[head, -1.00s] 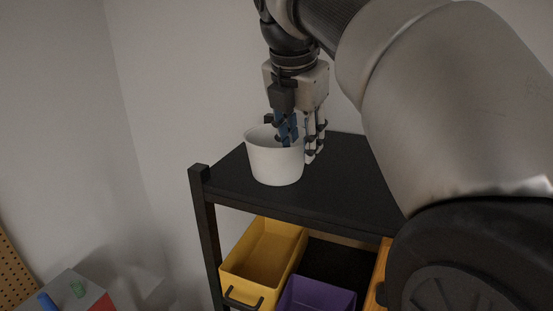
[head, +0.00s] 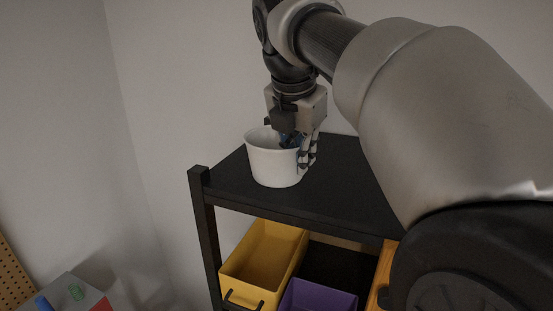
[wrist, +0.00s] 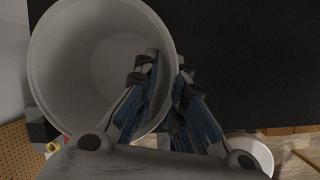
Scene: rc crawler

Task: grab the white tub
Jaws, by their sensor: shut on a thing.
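The white tub (head: 272,164) stands upright on the black shelf top (head: 340,190), near its left end. My gripper (head: 299,150) points down at the tub's right side and is shut on its wall. One finger is inside the tub and the other is outside. In the wrist view the tub (wrist: 60,75) is seen from above and looks empty. There my gripper (wrist: 165,75) has its fingertips on either side of the rim. The inner fingertip is partly hidden by the tub wall in the head view.
Below the top, a yellow bin (head: 264,262) and a purple bin (head: 318,297) sit on a lower level. A small white bowl (wrist: 250,150) shows at the lower right of the wrist view. The shelf top right of the tub is bare.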

